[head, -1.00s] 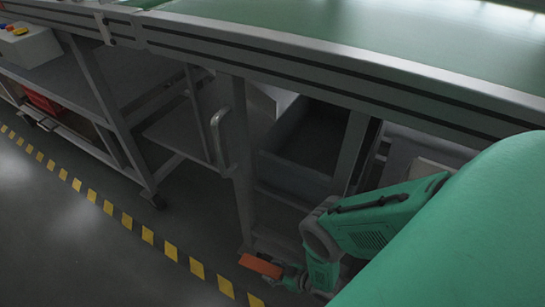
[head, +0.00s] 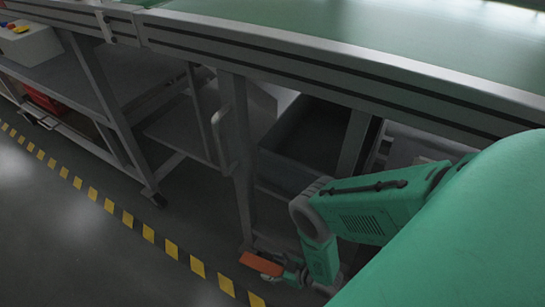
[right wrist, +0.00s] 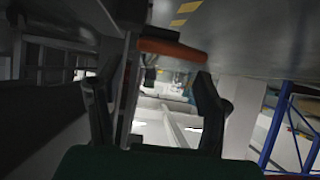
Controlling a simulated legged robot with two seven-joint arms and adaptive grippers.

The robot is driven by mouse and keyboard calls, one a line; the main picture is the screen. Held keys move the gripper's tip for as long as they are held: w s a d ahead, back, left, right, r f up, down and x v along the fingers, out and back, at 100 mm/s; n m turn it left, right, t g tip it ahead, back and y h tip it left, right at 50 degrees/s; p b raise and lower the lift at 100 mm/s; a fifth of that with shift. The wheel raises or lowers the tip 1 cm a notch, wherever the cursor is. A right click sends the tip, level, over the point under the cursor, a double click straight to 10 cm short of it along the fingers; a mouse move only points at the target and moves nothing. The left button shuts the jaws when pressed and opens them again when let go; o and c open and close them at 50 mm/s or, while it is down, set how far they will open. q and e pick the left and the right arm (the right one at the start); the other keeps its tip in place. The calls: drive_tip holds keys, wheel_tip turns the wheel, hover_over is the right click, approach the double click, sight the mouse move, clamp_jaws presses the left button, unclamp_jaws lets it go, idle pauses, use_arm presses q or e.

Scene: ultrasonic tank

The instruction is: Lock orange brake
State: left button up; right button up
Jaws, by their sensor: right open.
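The orange brake (head: 261,264) is a flat pedal low on the cart, near the foot of its upright post and the floor. In the right wrist view the orange brake (right wrist: 172,48) lies across the top, just beyond the fingertips. My right gripper (head: 292,277) is just to the right of the brake in the head view, small and partly hidden by my arm. In the right wrist view my right gripper (right wrist: 152,88) has its two dark fingers spread apart with nothing between them. I cannot tell whether a finger touches the brake. My left gripper is not in view.
The cart has a grey upright handle (head: 222,130) and stands beside a conveyor (head: 330,65) with a green belt above. A dark grey bin (head: 290,165) sits behind the post. Yellow-black floor tape (head: 148,234) runs along the front. The floor at left is clear.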

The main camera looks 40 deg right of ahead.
wheel_tip(320, 180, up, 7)
drive_tip(key=shift+f, duration=0.1)
idle(0.5)
idle(0.3)
